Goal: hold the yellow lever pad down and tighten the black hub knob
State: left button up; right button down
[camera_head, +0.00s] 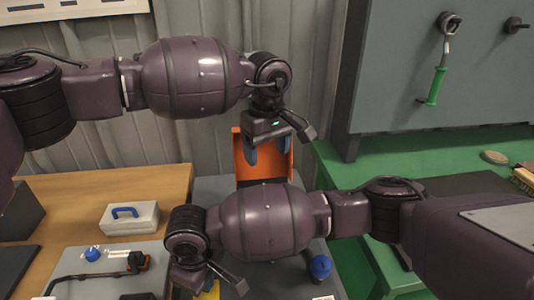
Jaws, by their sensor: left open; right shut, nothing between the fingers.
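A small yellow patch (211,291) at the bottom edge, beside my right gripper, looks like the lever pad; most of it is hidden. My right gripper (196,284) points down there; its fingertips are hard to make out, and I cannot tell whether they touch the pad. My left gripper (267,150) is open and empty, pointing down in front of an upright orange panel (240,158). I cannot make out the black hub knob for certain; my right arm covers much of the middle.
A grey plate at left bears a blue knob (93,255) and a black bent rod (85,275). A grey case with a blue handle (130,218) sits on the wooden table. A green bench (345,185) stands right.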

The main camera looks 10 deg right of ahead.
jog(key=shift+r+p, duration=2.05)
jog(key=shift+r, duration=0.2)
pick_arm(q)
notch_tip(320, 180, up, 6)
jog(key=shift+s, duration=0.2)
pick_arm(e)
jog(key=shift+s+f, duration=0.1)
